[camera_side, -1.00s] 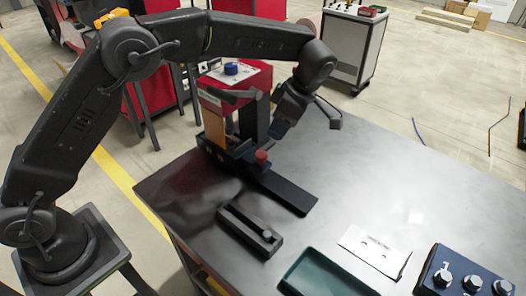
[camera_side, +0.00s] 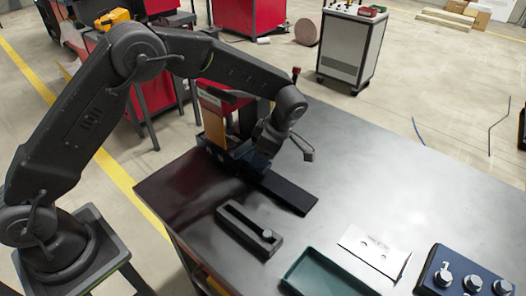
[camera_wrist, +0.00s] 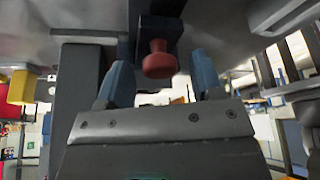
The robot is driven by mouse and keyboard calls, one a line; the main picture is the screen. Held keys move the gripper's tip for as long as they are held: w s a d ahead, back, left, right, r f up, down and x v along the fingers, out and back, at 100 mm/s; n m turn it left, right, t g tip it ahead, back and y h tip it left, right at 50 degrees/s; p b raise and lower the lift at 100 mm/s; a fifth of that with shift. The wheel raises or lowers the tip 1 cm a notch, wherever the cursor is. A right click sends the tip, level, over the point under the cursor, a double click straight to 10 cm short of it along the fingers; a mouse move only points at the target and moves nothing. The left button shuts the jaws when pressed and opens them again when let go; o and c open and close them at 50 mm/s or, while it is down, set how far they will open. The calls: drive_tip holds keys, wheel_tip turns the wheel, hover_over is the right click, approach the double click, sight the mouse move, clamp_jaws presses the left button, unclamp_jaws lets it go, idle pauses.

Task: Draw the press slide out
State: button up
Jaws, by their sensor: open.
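The press (camera_side: 213,112), with a red frame and an orange-brown side, stands at the table's back left. A dark flat rail (camera_side: 290,193) runs from its base toward the front right. My gripper (camera_side: 262,150) is low at the front of the press and hides the slide's red knob in the side view. In the wrist view the red knob (camera_wrist: 158,62) sits below a dark block (camera_wrist: 160,24), between my two blue fingers (camera_wrist: 160,78). The fingers are open, with a gap visible on both sides of the knob. How far the slide sits inside the press is hidden.
A dark slotted block (camera_side: 250,229) lies in front of the rail. A green tray (camera_side: 322,274), a white plate (camera_side: 374,250) and a dark blue box with knobs (camera_side: 462,275) lie toward the front right. The table's right middle is clear.

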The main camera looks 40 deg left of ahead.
clamp_jaws()
idle(0.3)
drive_tip(key=d, duration=2.3)
drive_tip(key=shift+d+r, duration=0.1)
drive_tip(key=shift+d, duration=0.05)
drive_tip(key=shift+c, duration=1.3)
unclamp_jaws()
drive_tip(key=shift+o, duration=1.3)
